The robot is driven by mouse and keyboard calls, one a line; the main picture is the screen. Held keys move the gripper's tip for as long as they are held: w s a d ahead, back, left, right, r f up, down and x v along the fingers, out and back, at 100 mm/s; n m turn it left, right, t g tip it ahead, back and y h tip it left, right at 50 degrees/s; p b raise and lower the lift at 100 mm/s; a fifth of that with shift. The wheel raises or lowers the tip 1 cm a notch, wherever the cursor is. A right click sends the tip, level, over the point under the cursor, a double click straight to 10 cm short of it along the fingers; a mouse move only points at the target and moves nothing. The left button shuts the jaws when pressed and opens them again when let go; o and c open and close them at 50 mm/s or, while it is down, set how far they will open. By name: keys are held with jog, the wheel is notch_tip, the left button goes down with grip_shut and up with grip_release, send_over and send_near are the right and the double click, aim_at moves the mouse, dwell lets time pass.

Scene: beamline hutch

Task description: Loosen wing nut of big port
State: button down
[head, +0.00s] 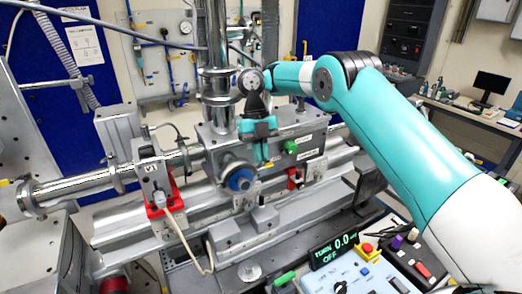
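A large round port (239,179) with a silver ring and a blue centre sits on the front face of the grey metal chamber box (311,142). A wing nut cannot be made out on it at this size. My gripper (262,152) points down in front of the chamber, just above and to the right of the port in the picture. Its teal body covers part of the chamber face. The fingers are too small to show whether they are open or shut, and I see nothing clearly held.
A green knob (291,146) is on the chamber right of my gripper. A vertical steel column (217,75) rises behind my gripper. A display (334,251) reads "TURN 0.0" and "OFF", beside control boxes (372,275).

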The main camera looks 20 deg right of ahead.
jog(key=shift+s+f+n, duration=0.1)
jog(key=shift+f+n, duration=0.15)
jog(key=shift+n, duration=0.25)
jog(key=c, duration=1.6)
grip_release()
jog(key=shift+r, duration=0.1)
